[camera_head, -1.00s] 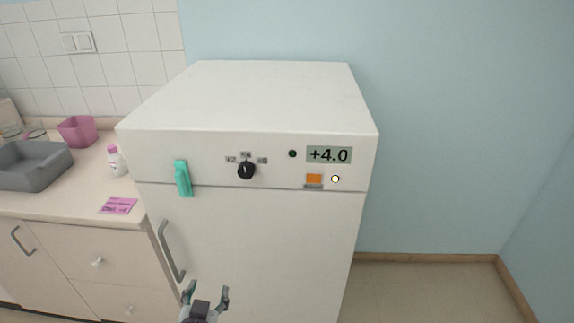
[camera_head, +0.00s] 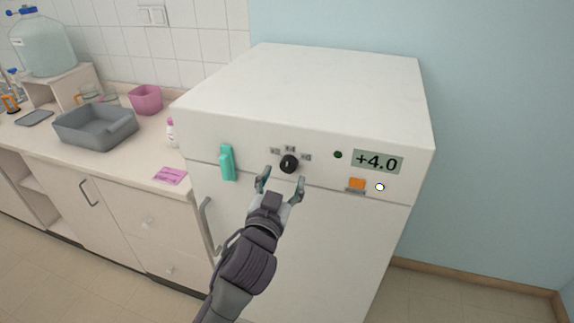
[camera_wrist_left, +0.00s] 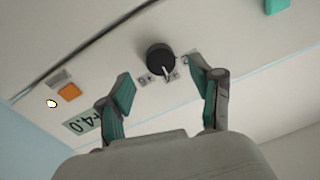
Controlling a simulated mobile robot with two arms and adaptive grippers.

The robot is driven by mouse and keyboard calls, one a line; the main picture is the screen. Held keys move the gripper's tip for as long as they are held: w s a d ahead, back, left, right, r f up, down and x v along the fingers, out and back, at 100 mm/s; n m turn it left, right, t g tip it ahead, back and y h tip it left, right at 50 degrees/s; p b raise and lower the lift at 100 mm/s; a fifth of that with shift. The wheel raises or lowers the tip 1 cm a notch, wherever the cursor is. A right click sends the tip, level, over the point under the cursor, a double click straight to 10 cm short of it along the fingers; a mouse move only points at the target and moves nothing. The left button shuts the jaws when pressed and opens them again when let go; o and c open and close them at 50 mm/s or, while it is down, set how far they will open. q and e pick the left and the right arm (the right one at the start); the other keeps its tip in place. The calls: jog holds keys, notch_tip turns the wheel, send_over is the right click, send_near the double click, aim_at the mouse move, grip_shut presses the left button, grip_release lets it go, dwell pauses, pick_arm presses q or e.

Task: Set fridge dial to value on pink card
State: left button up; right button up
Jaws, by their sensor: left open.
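The white fridge (camera_head: 310,230) has a black round dial (camera_head: 289,163) on its front panel, with small labels around its top. The dial's white mark points up toward the middle label; it also shows in the left wrist view (camera_wrist_left: 160,58). The display (camera_head: 377,162) reads +4.0. The pink card (camera_head: 170,176) lies on the counter left of the fridge; its writing is too small to read. My left gripper (camera_head: 280,182) is open just below and in front of the dial. In the left wrist view its fingers (camera_wrist_left: 165,88) stand apart, with the dial beyond them. My right gripper is out of view.
A teal handle-like piece (camera_head: 227,163) sits on the fridge front left of the dial. An orange switch (camera_head: 356,184) and a lit round lamp (camera_head: 380,187) are to the right. A grey basin (camera_head: 96,127) and a pink container (camera_head: 145,99) stand on the counter.

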aim_at(287, 168)
pick_arm(q)
jog(key=shift+x, duration=1.75)
jog(key=c, duration=1.1)
jog(key=shift+c, duration=0.2)
